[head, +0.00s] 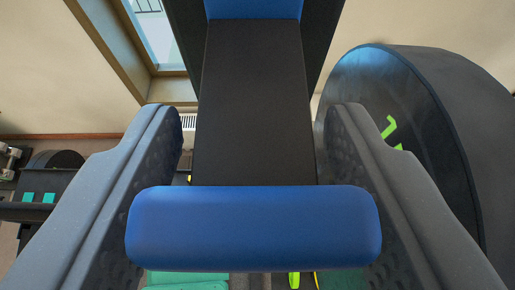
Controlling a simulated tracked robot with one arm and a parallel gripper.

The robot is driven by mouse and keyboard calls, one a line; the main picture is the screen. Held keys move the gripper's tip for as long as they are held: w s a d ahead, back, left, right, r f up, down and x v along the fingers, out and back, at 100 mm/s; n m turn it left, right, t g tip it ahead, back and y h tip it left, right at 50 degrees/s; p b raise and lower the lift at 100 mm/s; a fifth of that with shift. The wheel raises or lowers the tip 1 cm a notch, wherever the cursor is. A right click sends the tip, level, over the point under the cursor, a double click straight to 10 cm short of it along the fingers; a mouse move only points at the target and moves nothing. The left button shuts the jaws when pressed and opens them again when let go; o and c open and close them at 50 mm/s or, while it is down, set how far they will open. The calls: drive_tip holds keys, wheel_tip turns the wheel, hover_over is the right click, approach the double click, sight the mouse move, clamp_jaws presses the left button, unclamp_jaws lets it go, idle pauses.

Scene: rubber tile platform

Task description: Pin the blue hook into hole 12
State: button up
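The blue hook (252,228) is in front of the camera, at lower centre. It shows as a thick rounded blue bar, a long dark flat piece (255,105) running up and away from it, and a blue part (253,9) at the top edge. My gripper (255,150) has one grey finger (100,195) on the left and one (405,190) on the right. The bar lies between their pads, its ends against them; the dark piece has a narrow gap to each fingertip. No hole or number is readable, so hole 12 cannot be made out.
A big black disc (425,120) stands close behind the right finger, with a bright green part (390,127) on it. Dumbbells (10,160) and dark equipment with teal parts (40,198) are at the left. A window (155,30) and pale wall are behind.

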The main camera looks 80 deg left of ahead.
drive_tip(key=shift+o, duration=0.7)
drive_tip(key=shift+f, duration=0.1)
